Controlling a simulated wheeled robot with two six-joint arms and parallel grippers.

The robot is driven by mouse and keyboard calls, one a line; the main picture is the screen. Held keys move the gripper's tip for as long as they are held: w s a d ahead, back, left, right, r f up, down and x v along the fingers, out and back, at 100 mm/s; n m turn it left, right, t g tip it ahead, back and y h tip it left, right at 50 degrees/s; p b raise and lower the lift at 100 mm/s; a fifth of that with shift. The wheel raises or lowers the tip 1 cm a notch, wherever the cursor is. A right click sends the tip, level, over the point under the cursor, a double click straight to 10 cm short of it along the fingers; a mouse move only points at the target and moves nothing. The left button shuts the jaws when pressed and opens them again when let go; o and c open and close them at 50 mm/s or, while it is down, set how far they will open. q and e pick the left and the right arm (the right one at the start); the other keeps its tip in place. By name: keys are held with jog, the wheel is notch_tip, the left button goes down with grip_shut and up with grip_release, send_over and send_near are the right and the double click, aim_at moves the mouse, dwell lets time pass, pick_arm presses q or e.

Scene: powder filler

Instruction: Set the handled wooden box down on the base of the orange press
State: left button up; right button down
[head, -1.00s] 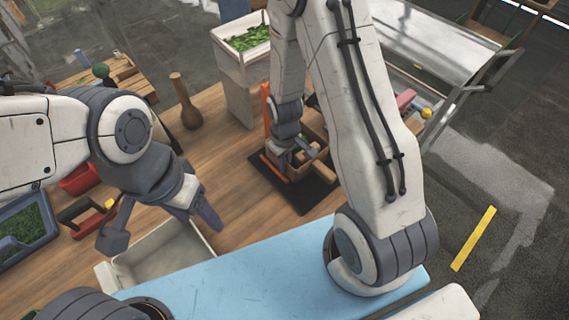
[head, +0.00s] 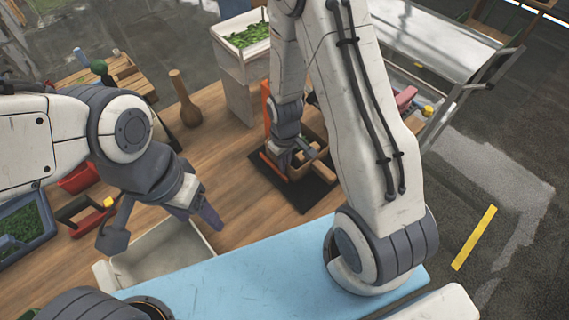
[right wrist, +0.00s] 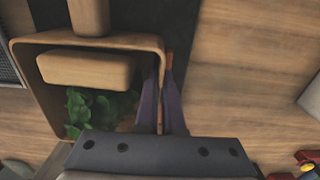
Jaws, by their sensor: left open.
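The handled wooden box (head: 322,150) is at the orange press (head: 266,108), partly hidden behind my right arm in the head view. In the right wrist view the box (right wrist: 150,42) is open, with green leaves and a wooden block inside and a round handle at the top. My right gripper (right wrist: 160,62) is shut on its right wall, one finger on each side; it also shows in the head view (head: 294,160). The box is over or on the press base; contact cannot be told. My left gripper (head: 158,224) is open and empty above a pale tray.
A dark mat (head: 305,196) lies under the press. The pale tray (head: 200,236) stands at the front. A wooden bottle-shaped object (head: 187,108) stands left of the press. A planter (head: 246,36) stands behind it. Bare table lies between the tray and the mat.

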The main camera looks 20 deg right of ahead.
jog(key=shift+f, duration=0.1)
jog(key=c, duration=1)
grip_release()
jog(key=shift+o, duration=0.2)
notch_tip(320, 180, up, 11)
jog(key=shift+f+b, duration=0.2)
jog(key=shift+b, duration=0.65)
